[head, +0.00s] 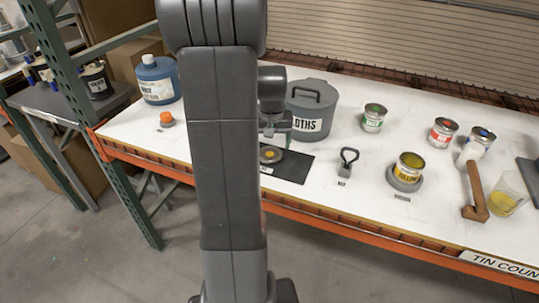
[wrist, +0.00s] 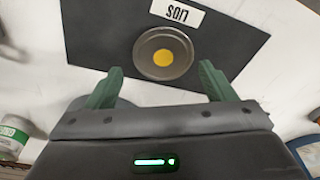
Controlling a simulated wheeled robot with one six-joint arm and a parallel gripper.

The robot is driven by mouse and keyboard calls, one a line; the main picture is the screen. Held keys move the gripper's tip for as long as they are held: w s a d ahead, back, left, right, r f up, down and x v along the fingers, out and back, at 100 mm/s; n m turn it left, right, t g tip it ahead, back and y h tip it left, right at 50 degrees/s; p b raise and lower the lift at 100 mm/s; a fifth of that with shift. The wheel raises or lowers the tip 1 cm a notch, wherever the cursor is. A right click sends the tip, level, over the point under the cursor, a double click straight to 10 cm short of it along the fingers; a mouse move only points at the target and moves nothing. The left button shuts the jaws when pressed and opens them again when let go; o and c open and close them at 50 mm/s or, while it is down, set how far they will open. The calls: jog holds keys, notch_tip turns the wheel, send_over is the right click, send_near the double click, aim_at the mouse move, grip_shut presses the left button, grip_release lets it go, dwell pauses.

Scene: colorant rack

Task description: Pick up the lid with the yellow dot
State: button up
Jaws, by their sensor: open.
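The lid with the yellow dot (wrist: 164,52) is a round grey metal disc lying flat on a black mat (wrist: 95,32), beside a white label that appears upside down in the wrist view. In the head view the lid (head: 270,154) lies on the mat (head: 294,168), partly hidden by my arm. My gripper (wrist: 160,84) is open and empty, with its two green fingers spread wider than the lid. In the wrist view the fingertips are just below the lid in the picture, one to each side. In the head view my gripper (head: 276,128) is above the lid, mostly hidden.
A grey lidded bin (head: 308,112) stands close behind the mat. A black-handled tool (head: 346,163) and a yellow tin (head: 409,167) are to the right. A blue bottle (head: 157,82) is at left.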

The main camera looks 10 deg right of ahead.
aim_at(270, 154)
jog(key=shift+w+a+f, duration=0.1)
jog(key=shift+w+f, duration=0.05)
jog(key=shift+f, duration=0.85)
jog(key=shift+w+a+f, duration=0.1)
jog(key=shift+w+f, duration=0.05)
jog(key=shift+f, duration=0.8)
jog(key=c, duration=0.6)
